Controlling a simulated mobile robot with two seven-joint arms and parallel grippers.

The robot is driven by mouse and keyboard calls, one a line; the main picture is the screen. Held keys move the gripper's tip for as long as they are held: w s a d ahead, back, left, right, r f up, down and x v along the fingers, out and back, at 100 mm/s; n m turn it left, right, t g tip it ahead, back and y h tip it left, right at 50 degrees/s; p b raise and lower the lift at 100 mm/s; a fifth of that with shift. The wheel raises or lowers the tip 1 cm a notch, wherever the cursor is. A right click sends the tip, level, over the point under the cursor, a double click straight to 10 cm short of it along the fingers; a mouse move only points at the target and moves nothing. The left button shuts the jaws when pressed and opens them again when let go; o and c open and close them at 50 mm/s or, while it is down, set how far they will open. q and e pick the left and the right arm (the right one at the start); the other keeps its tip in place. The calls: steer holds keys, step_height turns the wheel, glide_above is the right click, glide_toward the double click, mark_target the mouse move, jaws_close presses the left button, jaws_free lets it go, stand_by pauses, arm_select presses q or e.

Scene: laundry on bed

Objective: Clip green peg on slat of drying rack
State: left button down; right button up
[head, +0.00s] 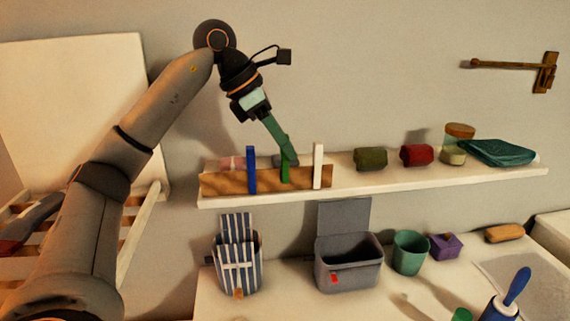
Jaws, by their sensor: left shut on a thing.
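The green peg (285,172) stands upright at the front of a wooden strip (218,184) on the wall shelf, between a blue peg (251,170) and a white peg (318,165). My left gripper (287,157) reaches down from the upper left and is shut on the green peg's upper part. The fingers hide some of the peg's top. A slatted wooden frame (142,218) with a pale back panel stands at the far left, largely behind my left arm; I cannot tell for sure that it is the drying rack. My right gripper is not in view.
The shelf (420,179) also holds an olive roll (370,159), a red roll (417,155), a jar (455,145) and folded teal cloth (501,152). Below are a striped bag (237,262), grey bin (348,272), green cup (410,252) and purple box (446,246).

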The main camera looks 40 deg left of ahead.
arm_select(q)
steer(key=shift+r+p, duration=0.3)
steer(key=shift+r, duration=0.25)
steer(key=shift+r, duration=1.75)
